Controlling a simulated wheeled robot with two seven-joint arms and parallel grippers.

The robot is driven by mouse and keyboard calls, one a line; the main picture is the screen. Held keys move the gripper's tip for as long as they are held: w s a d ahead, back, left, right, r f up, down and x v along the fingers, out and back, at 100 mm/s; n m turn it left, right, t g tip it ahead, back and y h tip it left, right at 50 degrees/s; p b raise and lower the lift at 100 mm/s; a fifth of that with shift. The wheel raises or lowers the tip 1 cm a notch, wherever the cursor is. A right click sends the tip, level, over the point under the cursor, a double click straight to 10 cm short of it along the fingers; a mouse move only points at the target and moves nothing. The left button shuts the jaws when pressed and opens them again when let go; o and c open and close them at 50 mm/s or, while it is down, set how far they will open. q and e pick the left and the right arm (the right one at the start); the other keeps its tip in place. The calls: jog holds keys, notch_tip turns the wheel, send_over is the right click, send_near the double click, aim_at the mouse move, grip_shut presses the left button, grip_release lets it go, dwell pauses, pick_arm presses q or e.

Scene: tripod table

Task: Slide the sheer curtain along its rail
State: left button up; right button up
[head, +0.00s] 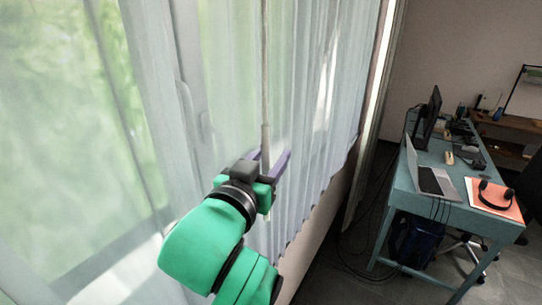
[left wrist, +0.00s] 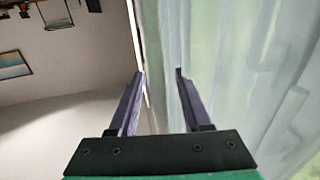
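The sheer curtain (head: 310,80) hangs in pale, see-through folds across the window in the head view. It also shows in the left wrist view (left wrist: 215,60), filling the right side. A thin pale rod (head: 264,70) hangs upright in front of the curtain. My left gripper (head: 269,157) is at the rod's lower part, close to the curtain. Its purple fingers are apart, also in the left wrist view (left wrist: 160,73). The rod seems to pass at or between the fingers, but I cannot tell if they touch it. The rail is out of view. My right gripper is not in view.
A teal desk (head: 402,195) with a laptop (head: 432,180), a monitor (head: 431,115) and headphones (head: 495,196) stands to the right. The window frame (head: 187,80) is behind the curtain. Floor shows between the curtain and the desk.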

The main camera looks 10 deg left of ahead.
pick_arm(q)
jog(key=shift+w, duration=0.15)
notch_tip(320, 180, up, 20)
jog(key=p, duration=0.1)
jog(key=shift+p, duration=0.4)
notch_tip(320, 180, down, 20)
jog(key=b, duration=0.1)
jog(key=shift+b, duration=0.4)
